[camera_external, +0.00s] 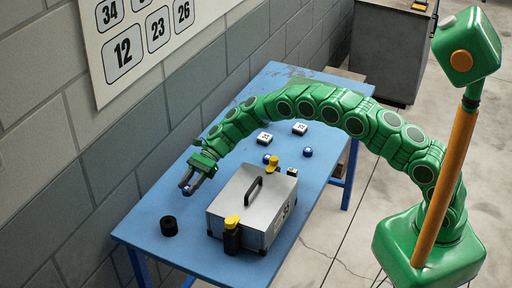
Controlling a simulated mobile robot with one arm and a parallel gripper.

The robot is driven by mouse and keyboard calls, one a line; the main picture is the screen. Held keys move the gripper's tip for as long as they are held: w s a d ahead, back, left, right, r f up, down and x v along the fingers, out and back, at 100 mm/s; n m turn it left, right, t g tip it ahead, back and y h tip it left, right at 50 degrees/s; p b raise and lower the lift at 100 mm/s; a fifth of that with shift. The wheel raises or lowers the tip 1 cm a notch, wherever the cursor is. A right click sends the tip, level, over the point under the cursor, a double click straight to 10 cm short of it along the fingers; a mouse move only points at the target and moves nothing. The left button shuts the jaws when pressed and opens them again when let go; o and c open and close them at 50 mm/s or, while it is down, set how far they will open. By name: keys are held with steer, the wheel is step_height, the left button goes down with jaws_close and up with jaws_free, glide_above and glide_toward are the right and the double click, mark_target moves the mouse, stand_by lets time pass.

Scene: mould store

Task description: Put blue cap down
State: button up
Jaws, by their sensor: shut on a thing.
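My gripper (189,184) is at the left end of the curved green arm, over the left part of the blue table (150,212). It is shut on a small blue cap (187,191), partly hidden by the fingers. I cannot tell whether the cap touches the table.
A black cylinder (169,227) is at the near left. Two white number blocks (264,139) lie farther back. A wall borders the table's left side.

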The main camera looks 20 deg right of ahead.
mark_target(190, 199)
steer(key=shift+w+a+f, duration=0.15)
steer(key=shift+a+f, duration=0.05)
steer(key=shift+f, duration=0.3)
steer(key=shift+w+a+f, duration=0.1)
steer(key=shift+a+f, duration=0.05)
steer(key=shift+f, duration=1.45)
steer(key=shift+f, duration=0.1)
steer(key=o, duration=1)
steer(key=shift+w+d+r, duration=0.15)
steer(key=shift+d+r, duration=0.05)
steer(key=v, duration=1.1)
steer(key=shift+w+d+r, duration=0.15)
